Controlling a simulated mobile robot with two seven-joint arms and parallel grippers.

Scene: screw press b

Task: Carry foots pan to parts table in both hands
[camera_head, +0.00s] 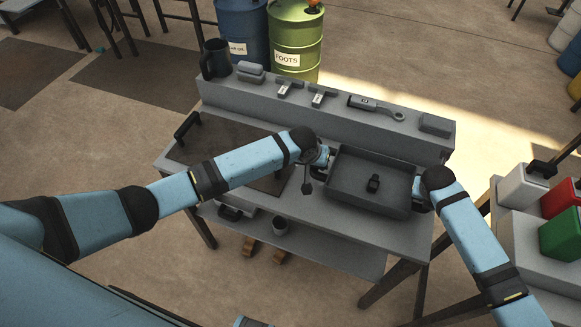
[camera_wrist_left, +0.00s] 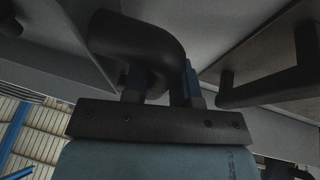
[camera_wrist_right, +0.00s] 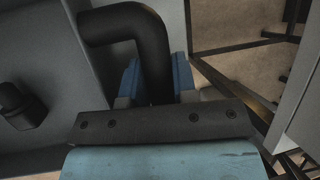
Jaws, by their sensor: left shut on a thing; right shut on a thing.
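The foots pan (camera_head: 345,175) is a shallow grey rectangular tray at the right end of a grey bench (camera_head: 318,222). A small dark object (camera_head: 374,183) is inside it. My left gripper (camera_head: 322,163) is shut on the pan's left handle, a dark bent tube (camera_wrist_left: 140,42) in the left wrist view. My right gripper (camera_head: 417,193) is shut on the right handle, a similar dark tube (camera_wrist_right: 135,25) in the right wrist view. The pan looks roughly level. I cannot tell whether it touches the bench. I cannot tell which surface is the parts table.
A raised shelf (camera_head: 335,115) behind the pan holds a mug (camera_head: 215,58) and several tools. A dark plate with handles (camera_head: 215,150) lies left. Another table (camera_head: 520,235) at right holds white, red and green bins (camera_head: 562,235). Drums (camera_head: 296,40) stand behind. Floor shows between the tables.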

